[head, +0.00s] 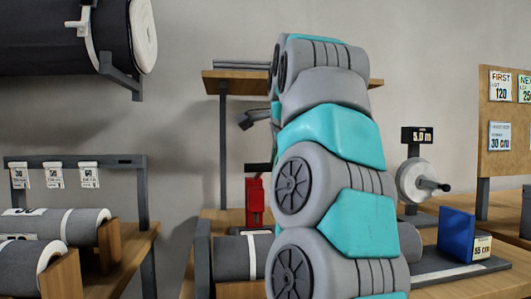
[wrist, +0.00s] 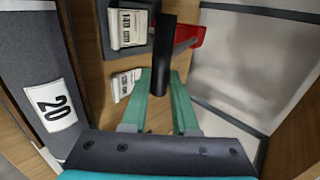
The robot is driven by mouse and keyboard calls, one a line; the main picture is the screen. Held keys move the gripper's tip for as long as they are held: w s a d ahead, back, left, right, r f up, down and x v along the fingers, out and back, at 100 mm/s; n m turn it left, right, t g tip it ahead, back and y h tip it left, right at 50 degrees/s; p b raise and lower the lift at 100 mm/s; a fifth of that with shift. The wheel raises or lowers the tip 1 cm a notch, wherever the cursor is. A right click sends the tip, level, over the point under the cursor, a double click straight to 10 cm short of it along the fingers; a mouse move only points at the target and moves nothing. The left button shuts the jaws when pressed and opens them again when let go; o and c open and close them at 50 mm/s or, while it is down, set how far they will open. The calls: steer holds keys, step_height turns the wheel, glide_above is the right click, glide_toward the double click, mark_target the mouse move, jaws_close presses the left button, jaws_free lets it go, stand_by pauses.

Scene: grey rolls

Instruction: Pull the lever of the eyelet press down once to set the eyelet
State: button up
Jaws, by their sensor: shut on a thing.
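The red eyelet press (head: 257,201) stands on a wooden bench left of my arm in the head view. Part of its red body (wrist: 192,38) shows at the top of the wrist view. The lever's black cylindrical handle (wrist: 163,40) runs between the teal fingers of my gripper (wrist: 162,88). My gripper is shut on this handle. In the head view my arm covers much of the area right of the press, and the grip itself is not clear there. The eyelet cannot be made out.
A wooden shelf (head: 225,76) on a dark post rises behind my arm. A grey roll (head: 240,257) lies in front of the press. White labelled cards (wrist: 128,28) lie beside it. At right are a crank wheel (head: 416,182) and a blue block (head: 456,233).

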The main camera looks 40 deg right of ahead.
steer(key=shift+f, duration=0.1)
steer(key=shift+s+f+b, duration=0.2)
steer(key=shift+f+b, duration=0.6)
steer(key=shift+b, duration=0.25)
steer(key=shift+a+f, duration=0.1)
steer(key=shift+s+f+b, duration=0.1)
steer(key=shift+f+b, duration=0.65)
steer(key=shift+b, duration=0.2)
steer(key=shift+f+b, duration=0.85)
steer(key=shift+b, duration=0.05)
